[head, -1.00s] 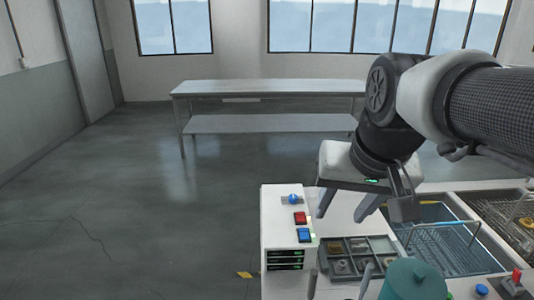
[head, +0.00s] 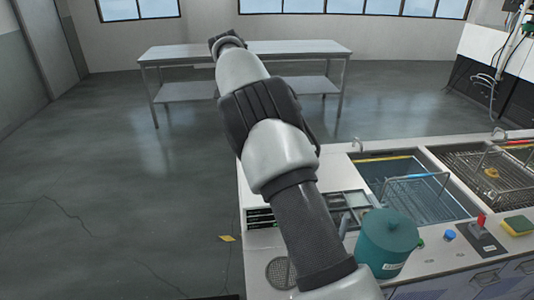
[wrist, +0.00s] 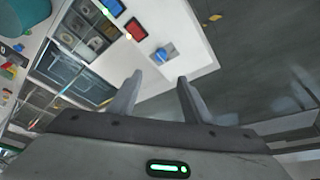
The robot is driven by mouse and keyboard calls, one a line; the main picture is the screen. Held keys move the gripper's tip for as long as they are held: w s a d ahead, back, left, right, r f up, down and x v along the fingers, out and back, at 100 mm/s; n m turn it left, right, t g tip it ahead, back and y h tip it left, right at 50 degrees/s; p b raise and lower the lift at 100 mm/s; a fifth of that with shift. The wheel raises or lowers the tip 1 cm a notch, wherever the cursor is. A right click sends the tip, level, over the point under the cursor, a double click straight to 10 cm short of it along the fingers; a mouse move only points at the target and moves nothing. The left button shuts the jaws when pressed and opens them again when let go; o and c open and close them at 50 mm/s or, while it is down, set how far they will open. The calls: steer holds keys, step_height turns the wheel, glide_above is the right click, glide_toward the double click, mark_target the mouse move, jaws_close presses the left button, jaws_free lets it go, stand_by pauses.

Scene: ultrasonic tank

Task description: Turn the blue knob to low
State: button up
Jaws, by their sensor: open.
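The blue knob (wrist: 165,53) sits on a grey plate on the white control box (wrist: 185,25) in the wrist view. Its pointer and any setting marks are too small to read. My gripper (wrist: 158,90) is open and empty. Its two fingers are spread, with the knob showing beyond and between their tips, apart from them. In the head view my arm covers the knob and most of the control box, and my fingers are not visible there.
A red button (wrist: 135,29) and a blue square button (wrist: 113,6) sit beside the knob. A parts tray (wrist: 90,28), a teal pot (head: 388,240), a round blue control (head: 449,236) and the tank (head: 405,190) are on the counter. Open floor lies left.

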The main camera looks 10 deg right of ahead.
steer(key=x, duration=1.7)
steer(key=shift+w+d+f+p, duration=0.1)
steer(key=shift+w+f+p, duration=0.05)
steer(key=shift+f+p, duration=0.15)
steer(key=shift+c, duration=0.3)
steer(key=c, duration=1)
